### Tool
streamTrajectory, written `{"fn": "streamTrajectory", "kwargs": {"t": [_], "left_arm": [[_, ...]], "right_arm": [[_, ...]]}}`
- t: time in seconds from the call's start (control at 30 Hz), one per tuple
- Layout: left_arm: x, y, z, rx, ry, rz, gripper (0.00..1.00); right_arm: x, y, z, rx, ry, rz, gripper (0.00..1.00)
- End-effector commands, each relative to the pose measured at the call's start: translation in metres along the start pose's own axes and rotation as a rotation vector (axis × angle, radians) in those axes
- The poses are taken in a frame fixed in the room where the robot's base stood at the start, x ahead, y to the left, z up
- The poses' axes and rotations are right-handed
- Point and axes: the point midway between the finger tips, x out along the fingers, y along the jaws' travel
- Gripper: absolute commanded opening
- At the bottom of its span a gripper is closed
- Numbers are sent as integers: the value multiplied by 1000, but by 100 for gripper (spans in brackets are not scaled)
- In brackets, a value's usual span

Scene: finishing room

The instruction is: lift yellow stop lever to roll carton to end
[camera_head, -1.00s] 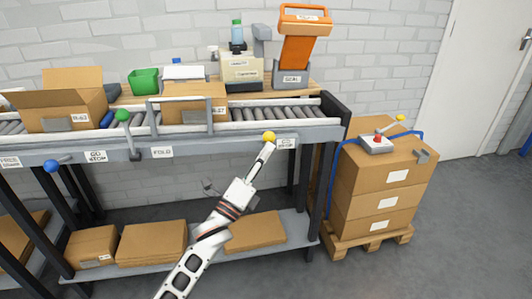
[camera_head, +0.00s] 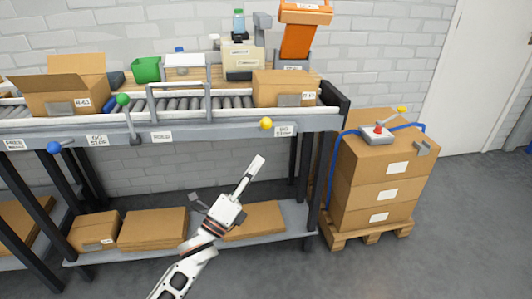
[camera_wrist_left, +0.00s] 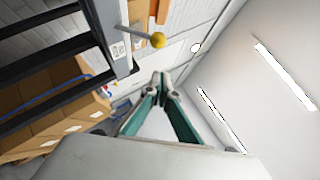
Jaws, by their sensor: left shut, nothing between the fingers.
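The yellow knob (camera_head: 266,124) of the stop lever sits at the conveyor's front rail near its right end, beside a white label. It also shows in the left wrist view (camera_wrist_left: 157,40) on a grey rod. A closed brown carton (camera_head: 283,90) stands on the rollers at the right end of the conveyor (camera_head: 180,121). My left gripper (camera_head: 257,161) is shut and empty, below the yellow knob and apart from it. Its closed fingers also show in the left wrist view (camera_wrist_left: 160,80). My right gripper is in no view.
A green-knobbed lever (camera_head: 122,99) and a blue-knobbed lever (camera_head: 54,148) are further left on the rail. An open carton (camera_head: 62,92) stands at the conveyor's left. Stacked boxes (camera_head: 376,180) on a pallet stand right. The lower shelf (camera_head: 290,222) holds flat cartons.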

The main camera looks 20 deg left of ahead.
Motion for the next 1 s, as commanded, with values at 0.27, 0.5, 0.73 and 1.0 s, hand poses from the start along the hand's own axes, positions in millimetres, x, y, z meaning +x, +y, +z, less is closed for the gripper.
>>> {"fn": "streamTrajectory", "kwargs": {"t": [0.27,0.5,0.73,1.0], "left_arm": [[-43,-2,-1,-2,1,2,0],[-51,-4,-1,-1,1,-1,0],[-51,-4,-1,-1,1,-1,0],[-46,-10,3,1,-4,-10,0]], "right_arm": [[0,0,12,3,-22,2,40],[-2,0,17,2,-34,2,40],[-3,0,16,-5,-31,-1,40],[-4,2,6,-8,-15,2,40]]}}
